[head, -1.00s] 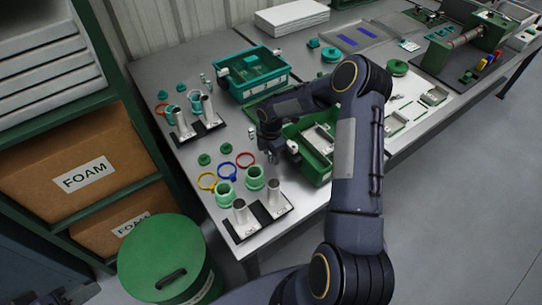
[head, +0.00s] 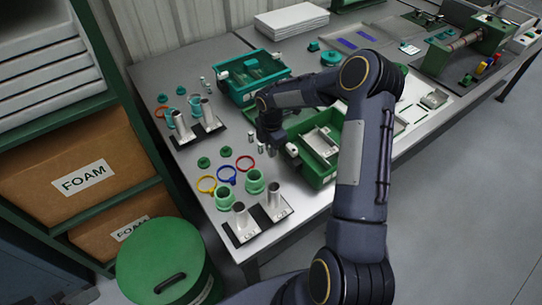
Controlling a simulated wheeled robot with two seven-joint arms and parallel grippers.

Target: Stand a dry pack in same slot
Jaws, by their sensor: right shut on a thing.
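My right gripper (head: 270,143) hangs over the bench, just left of the front green tray. It is shut on a small pale cylinder, apparently a dry pack (head: 272,151), mostly hidden by the fingers. Other small pale cylinders stand close by on its left, one (head: 251,137) behind and one (head: 261,148) nearer. The front green tray (head: 318,178) has a metal part in it and a pale knob-like end at its left. The teal tray (head: 262,92) behind has compartments with several things inside. What seems to be my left gripper (head: 62,297) barely shows at the bottom left, its fingers unclear.
Green cups (head: 254,181), coloured rings (head: 227,175) and grey tubes on a black base (head: 274,198) stand at the bench's near left. A second tube stand (head: 207,115) is farther back. A green drum (head: 165,265) stands in front. My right arm covers the middle.

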